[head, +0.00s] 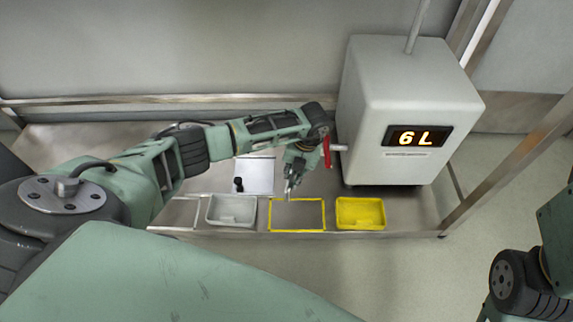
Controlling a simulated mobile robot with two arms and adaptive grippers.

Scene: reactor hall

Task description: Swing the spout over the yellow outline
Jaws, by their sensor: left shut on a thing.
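The yellow outline (297,230) is an empty marked rectangle on the metal bench, between two trays. A white tank (400,85) with a lit "6 L" display (417,138) stands to the right behind it. A pale pipe (341,148) with a red handle (327,153) comes out of the tank's left side; the spout beyond it is mostly hidden by my left wrist. My left gripper (290,186) points down just behind the outline and is shut on what seems to be the spout; the grip itself is hard to make out. My right gripper is out of view.
A grey tray (232,222) stands left of the outline and a yellow tray (360,225) right of it. A white sheet (257,178) lies behind the grey tray, with a small black object (238,184) at its edge. Metal frame posts (515,165) flank the bench at right.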

